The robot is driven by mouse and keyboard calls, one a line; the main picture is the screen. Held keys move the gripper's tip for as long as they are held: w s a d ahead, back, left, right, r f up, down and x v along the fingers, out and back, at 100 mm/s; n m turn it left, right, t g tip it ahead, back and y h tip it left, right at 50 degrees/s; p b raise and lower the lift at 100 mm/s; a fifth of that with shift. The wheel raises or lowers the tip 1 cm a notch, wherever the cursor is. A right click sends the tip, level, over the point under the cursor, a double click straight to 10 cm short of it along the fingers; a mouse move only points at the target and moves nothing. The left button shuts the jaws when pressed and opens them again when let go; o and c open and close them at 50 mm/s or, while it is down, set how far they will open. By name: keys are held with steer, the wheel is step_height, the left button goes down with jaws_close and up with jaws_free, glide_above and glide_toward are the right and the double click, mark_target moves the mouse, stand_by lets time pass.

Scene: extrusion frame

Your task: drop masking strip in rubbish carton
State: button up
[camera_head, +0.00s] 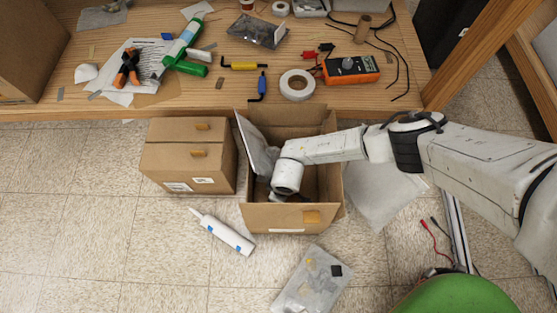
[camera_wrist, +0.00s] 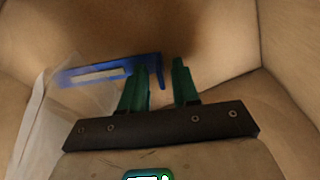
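The open cardboard carton (camera_head: 262,217) stands on the floor in front of the bench, and my arm reaches down into it. My gripper (camera_wrist: 160,75) is inside the carton; its green fingers are apart with nothing visible between them. In the head view my wrist hides the fingertips. A blue angular strip-like piece with a pale patch (camera_wrist: 85,74) lies just beyond the fingertips, against the brown carton interior in the wrist view. I cannot tell for sure that it is the masking strip. Clear plastic wrap (camera_head: 257,150) lines the carton's left side and shows in the wrist view (camera_wrist: 40,130).
A closed carton (camera_head: 165,164) stands to the left. A white tube (camera_head: 222,232), a plastic bag (camera_head: 312,283) and a clear sheet (camera_head: 375,195) lie on the floor. The bench (camera_head: 330,100) holds tools, a tape roll (camera_head: 297,85) and an orange meter (camera_head: 351,70).

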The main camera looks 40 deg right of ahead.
steer(key=shift+r, duration=0.1)
step_height(320, 180, up, 13)
steer(key=s+p, duration=0.1)
steer(key=p, duration=0.7)
steer(key=shift+s+d, duration=0.15)
steer(key=shift+d, duration=0.2)
